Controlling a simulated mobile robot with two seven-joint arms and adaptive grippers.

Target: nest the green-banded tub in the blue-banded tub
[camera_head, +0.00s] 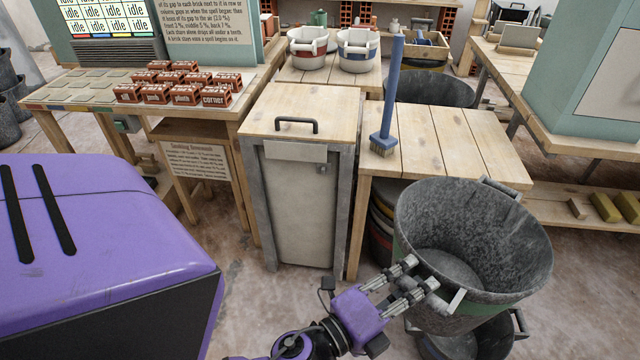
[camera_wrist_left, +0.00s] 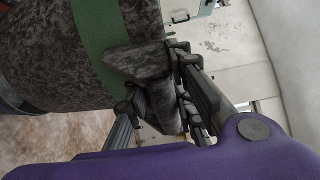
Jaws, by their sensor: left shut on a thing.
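The wrist view shows the green band (camera_wrist_left: 97,45) beside the gripper's fingers (camera_wrist_left: 155,92). Whether the two tubs touch is unclear. A small white tub with a blue band (camera_head: 357,50) stands on the back bench. My right gripper is out of view.
A wooden table (camera_head: 450,140) with a blue brush (camera_head: 385,130) stands behind the held tub. More stacked tubs (camera_head: 381,225) sit under it. A cabinet (camera_head: 298,200) is left of it. A purple machine body (camera_head: 110,240) fills the lower left.

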